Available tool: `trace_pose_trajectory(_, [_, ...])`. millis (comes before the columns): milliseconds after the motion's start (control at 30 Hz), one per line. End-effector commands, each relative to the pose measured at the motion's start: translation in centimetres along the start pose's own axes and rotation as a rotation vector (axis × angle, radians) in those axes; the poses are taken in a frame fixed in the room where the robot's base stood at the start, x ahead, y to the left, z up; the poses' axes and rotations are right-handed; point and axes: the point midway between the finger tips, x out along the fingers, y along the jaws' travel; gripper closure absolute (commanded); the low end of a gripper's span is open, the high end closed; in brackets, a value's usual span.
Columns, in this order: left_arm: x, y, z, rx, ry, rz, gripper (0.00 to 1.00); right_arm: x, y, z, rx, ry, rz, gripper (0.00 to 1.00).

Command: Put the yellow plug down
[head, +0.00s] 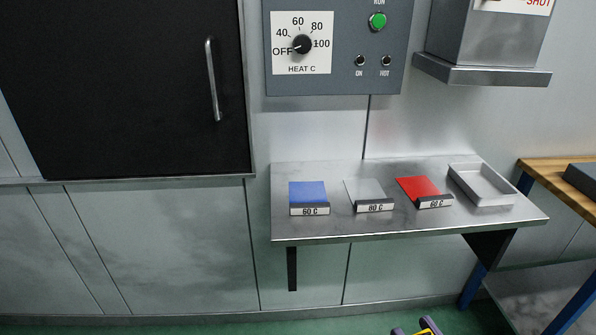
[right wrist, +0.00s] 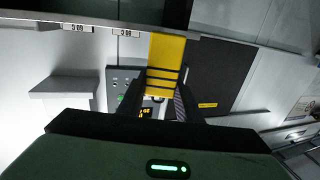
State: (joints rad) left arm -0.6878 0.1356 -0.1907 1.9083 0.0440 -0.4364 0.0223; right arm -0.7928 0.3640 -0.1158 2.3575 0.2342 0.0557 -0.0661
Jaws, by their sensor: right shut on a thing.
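The yellow plug (right wrist: 166,52) is a yellow block with dark bands near its lower end in the right wrist view. My right gripper (right wrist: 160,98) is shut on that banded end, with a dark finger on each side. In the head view only the tip of my right gripper (head: 416,331) shows at the bottom edge, with a bit of the yellow plug (head: 430,325) between the fingers. Both are below and in front of the steel shelf (head: 400,226), apart from it. The rest of the plug is cut off there. My left gripper is not in view.
On the shelf lie a blue pad (head: 307,192), a grey pad (head: 365,190), a red pad (head: 417,187), and an empty metal tray (head: 483,184). Above is a control panel (head: 335,75) with a dial at OFF. A wooden bench (head: 560,183) stands right. Bare shelf remains along the front.

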Motion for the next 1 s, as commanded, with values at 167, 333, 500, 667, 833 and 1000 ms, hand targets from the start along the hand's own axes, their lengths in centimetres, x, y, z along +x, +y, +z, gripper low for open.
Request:
trace_pose_trajectory(167, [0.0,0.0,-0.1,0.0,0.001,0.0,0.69,0.5,1.3,-0.9,0.009,0.003,0.146,0.95])
trace_pose_trajectory(333, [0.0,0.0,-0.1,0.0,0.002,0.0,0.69,0.7,2.5,-1.4,0.006,0.001,0.262,0.95])
trace_pose_trajectory(500, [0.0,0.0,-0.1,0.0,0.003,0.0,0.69,0.7,3.0,-1.6,0.002,0.001,0.321,0.95])
trace_pose_trajectory(667, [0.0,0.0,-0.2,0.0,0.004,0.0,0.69,0.7,3.2,-1.7,-0.002,0.001,0.334,0.95])
trace_pose_trajectory(833, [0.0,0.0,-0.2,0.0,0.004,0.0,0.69,0.7,3.1,-1.7,-0.001,0.001,0.332,0.95])
trace_pose_trajectory(1000, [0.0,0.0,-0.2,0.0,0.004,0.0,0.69,0.7,3.1,-1.7,-0.002,0.001,0.332,0.95])
